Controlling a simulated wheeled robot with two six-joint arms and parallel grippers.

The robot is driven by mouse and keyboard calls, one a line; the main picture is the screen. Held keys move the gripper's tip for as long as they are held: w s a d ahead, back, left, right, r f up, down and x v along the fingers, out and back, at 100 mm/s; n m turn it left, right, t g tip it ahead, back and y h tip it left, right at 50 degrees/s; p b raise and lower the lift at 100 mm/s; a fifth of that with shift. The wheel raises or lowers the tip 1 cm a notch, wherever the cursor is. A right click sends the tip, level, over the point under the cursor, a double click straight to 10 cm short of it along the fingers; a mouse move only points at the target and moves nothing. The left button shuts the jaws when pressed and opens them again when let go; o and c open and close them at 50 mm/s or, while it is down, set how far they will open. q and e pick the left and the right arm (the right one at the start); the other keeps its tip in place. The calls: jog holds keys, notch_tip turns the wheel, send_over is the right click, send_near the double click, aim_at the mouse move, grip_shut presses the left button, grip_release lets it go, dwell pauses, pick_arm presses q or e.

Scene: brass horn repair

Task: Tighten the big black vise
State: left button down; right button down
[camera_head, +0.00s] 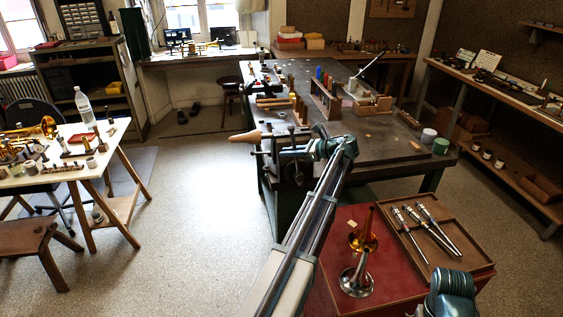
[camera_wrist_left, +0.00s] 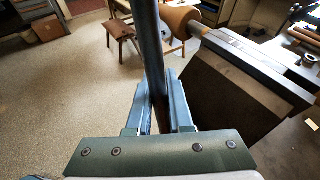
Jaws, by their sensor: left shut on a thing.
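The big black vise (camera_head: 297,172) is fixed at the near left corner of the dark workbench. My left arm reaches up to it from below, and my left gripper (camera_wrist_left: 160,105) is shut on the vise's handle bar (camera_wrist_left: 153,50), a dark rod between its two fingers. In the head view the fingers are hard to make out beside the vise. A dark block, seemingly part of the vise (camera_wrist_left: 220,95), is right of the fingers in the left wrist view. A tapered wooden piece (camera_head: 246,136) sticks out leftward at the vise. My right gripper is not in view.
A red-topped table (camera_head: 335,225) stands in front of the bench, with a brass horn bell (camera_head: 357,280) and a wooden tray (camera_head: 452,268) of silvery tubes. A cluttered white table (camera_head: 125,126) is at left. The floor between is clear.

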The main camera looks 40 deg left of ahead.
pick_arm(q)
jog(key=shift+w+d+r+m+g+y+b, duration=0.2)
jog(key=shift+w+d+m+g+y+b, duration=0.35)
jog(key=shift+w+d+y+b, duration=0.6)
jog(key=shift+s, duration=0.15)
jog(key=c, duration=1.1)
grip_release()
jog(key=shift+r, duration=0.1)
jog(key=shift+c, duration=0.2)
jog(key=shift+o, duration=1.2)
jog(key=shift+d, duration=0.1)
jog(key=shift+o, duration=0.3)
jog(key=shift+a, duration=0.2)
jog(key=shift+d, duration=0.1)
